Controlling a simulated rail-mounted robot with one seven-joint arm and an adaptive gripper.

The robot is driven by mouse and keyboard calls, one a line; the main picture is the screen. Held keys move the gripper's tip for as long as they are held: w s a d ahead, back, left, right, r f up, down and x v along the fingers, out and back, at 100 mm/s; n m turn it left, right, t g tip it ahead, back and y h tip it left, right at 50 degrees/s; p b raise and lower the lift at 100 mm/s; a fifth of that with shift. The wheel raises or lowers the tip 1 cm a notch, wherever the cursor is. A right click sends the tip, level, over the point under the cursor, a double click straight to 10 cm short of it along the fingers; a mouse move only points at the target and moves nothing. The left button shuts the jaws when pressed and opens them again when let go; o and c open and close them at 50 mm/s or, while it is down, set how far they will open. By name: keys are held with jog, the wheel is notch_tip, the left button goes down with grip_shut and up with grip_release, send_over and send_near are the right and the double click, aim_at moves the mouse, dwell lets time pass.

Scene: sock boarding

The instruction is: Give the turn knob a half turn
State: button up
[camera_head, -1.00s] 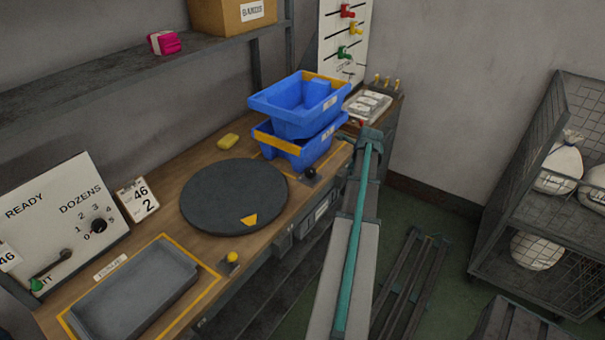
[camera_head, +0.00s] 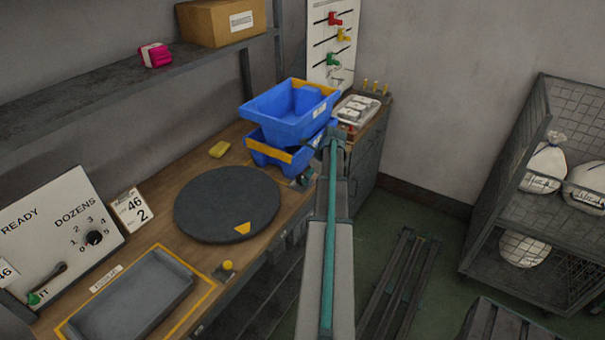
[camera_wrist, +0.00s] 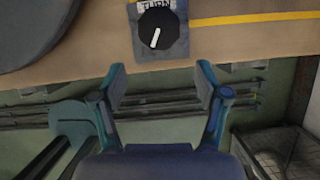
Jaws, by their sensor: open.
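The turn knob (camera_wrist: 158,28) is a round black dial with a white pointer mark, on a grey plate labelled TURN at the bench edge. Its mark points down and slightly left in the wrist view. My gripper (camera_wrist: 160,78) is open and empty. Its two fingers are spread below the knob in the wrist view, apart from it. In the head view the end of my arm is at the bench's front edge beside the blue bins, and the knob is hard to make out there.
A dark round turntable (camera_head: 226,203) lies on the bench left of the knob. Stacked blue bins (camera_head: 290,112) stand behind it. A grey tray (camera_head: 130,300) and a yellow-topped button (camera_head: 228,265) are nearer. A wire cage cart (camera_head: 550,190) stands at right.

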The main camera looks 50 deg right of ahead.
aim_at(302, 177)
jog(key=w, duration=0.1)
jog(key=w+p, duration=0.1)
jog(key=w, duration=0.1)
jog(key=shift+w+d+r, duration=0.1)
jog(key=shift+w+r, duration=0.05)
jog(key=shift+w, duration=0.1)
jog(key=shift+x, duration=1.05)
jog(key=shift+w+f, duration=0.1)
jog(key=shift+f, duration=0.55)
jog(key=shift+c, duration=0.3)
jog(key=c, duration=1.1)
